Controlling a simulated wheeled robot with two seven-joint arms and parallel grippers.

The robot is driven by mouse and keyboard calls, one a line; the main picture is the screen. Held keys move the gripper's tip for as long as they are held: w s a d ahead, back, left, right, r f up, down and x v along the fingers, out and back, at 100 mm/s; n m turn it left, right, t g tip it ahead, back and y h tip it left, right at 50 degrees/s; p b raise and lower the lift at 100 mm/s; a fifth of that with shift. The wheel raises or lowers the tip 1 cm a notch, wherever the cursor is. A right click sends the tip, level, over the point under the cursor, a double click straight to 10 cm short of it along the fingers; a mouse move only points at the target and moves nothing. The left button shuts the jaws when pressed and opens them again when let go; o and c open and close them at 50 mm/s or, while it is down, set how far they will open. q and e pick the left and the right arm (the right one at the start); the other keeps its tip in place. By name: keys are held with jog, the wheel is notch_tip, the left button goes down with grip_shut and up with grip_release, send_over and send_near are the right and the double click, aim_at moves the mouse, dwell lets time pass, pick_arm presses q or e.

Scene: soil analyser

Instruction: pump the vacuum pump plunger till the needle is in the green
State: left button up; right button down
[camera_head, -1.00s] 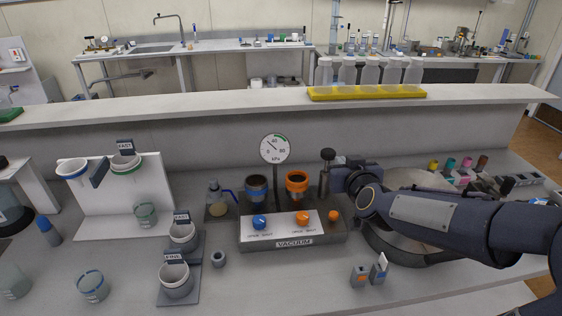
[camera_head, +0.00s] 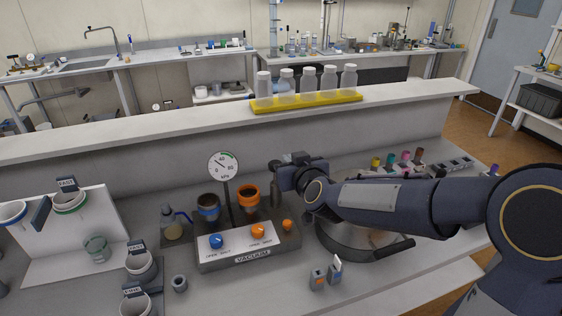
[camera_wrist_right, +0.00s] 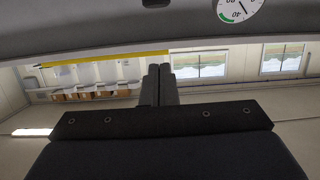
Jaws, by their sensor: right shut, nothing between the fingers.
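The vacuum pump, a dark slim cylinder (camera_head: 276,192), stands at the right end of the vacuum box (camera_head: 249,252). Its plunger knob is hidden behind my right gripper. The round white gauge (camera_head: 223,166) stands on a post behind the box. Its needle points up and to the left, outside the green arc at upper right. The gauge also shows upside down in the right wrist view (camera_wrist_right: 238,8). My right gripper (camera_head: 273,166) is at the top of the pump, fingers together and empty; contact with the knob cannot be told. My left gripper is not in view.
Two funnel cups, blue-ringed (camera_head: 208,207) and orange-ringed (camera_head: 248,197), sit beside the pump. A large round pan (camera_head: 345,245) lies under my right forearm. A shelf (camera_head: 200,125) with bottles in a yellow tray (camera_head: 307,102) runs behind.

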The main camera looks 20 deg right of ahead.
jog(key=w+f+p, duration=0.1)
jog(key=w+f, duration=0.5)
jog(key=w, duration=0.3)
jog(key=shift+w+a+f+p, duration=0.15)
jog(key=shift+w+f+p, duration=0.05)
jog(key=shift+w+p, duration=0.1)
jog(key=shift+s, duration=0.1)
notch_tip(320, 180, down, 5)
jog(key=b, duration=0.4)
jog(key=shift+r+b, duration=0.1)
jog(key=shift+b, duration=0.25)
